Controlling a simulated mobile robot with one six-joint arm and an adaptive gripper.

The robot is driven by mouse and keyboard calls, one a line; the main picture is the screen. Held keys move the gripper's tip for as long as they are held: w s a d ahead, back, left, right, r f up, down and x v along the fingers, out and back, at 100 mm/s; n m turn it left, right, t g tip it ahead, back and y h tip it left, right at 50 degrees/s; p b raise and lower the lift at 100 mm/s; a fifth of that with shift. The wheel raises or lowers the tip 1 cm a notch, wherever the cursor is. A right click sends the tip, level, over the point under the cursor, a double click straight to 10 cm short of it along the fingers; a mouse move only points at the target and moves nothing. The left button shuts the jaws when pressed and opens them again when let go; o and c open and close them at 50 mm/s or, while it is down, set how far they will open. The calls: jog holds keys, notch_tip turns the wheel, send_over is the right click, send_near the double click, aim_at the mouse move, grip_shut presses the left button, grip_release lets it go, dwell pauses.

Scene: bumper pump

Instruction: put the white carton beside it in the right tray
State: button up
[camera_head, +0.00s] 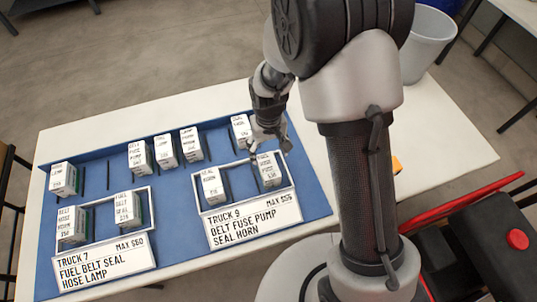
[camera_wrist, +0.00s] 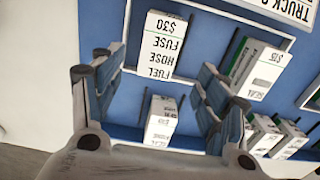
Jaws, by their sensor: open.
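My gripper (camera_head: 268,149) is open, just above and behind the right-hand carton (camera_head: 268,171) in the right tray (camera_head: 250,207), labelled TRUCK 9. Another white carton (camera_wrist: 162,121) stands behind the tray, also visible in the head view (camera_head: 239,130).
The left tray (camera_head: 100,252), labelled TRUCK 7, holds two cartons. Several cartons, including one at the far left (camera_head: 63,178), stand along the back of the blue mat (camera_head: 180,205). A grey bin (camera_head: 428,45) and a red-handled cart (camera_head: 470,200) are to the right.

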jog(key=shift+r, duration=0.9)
jog(key=s+d+r+m+t, duration=0.1)
jog(key=s+d+r, duration=0.15)
jog(key=r, duration=0.55)
jog(key=s+d+r+t, duration=0.1)
jog(key=d+r, duration=0.2)
jog(key=r, duration=0.5)
jog(key=s+d+r+m+t, duration=0.1)
jog(key=s+d+r, duration=0.2)
jog(key=s+r, duration=0.2)
jog(key=s+d+r+m+t, duration=0.1)
jog(key=s+d+r, duration=0.3)
jog(key=s, duration=0.7)
jog(key=shift+r+t, duration=0.3)
jog(key=shift+r, duration=0.45)
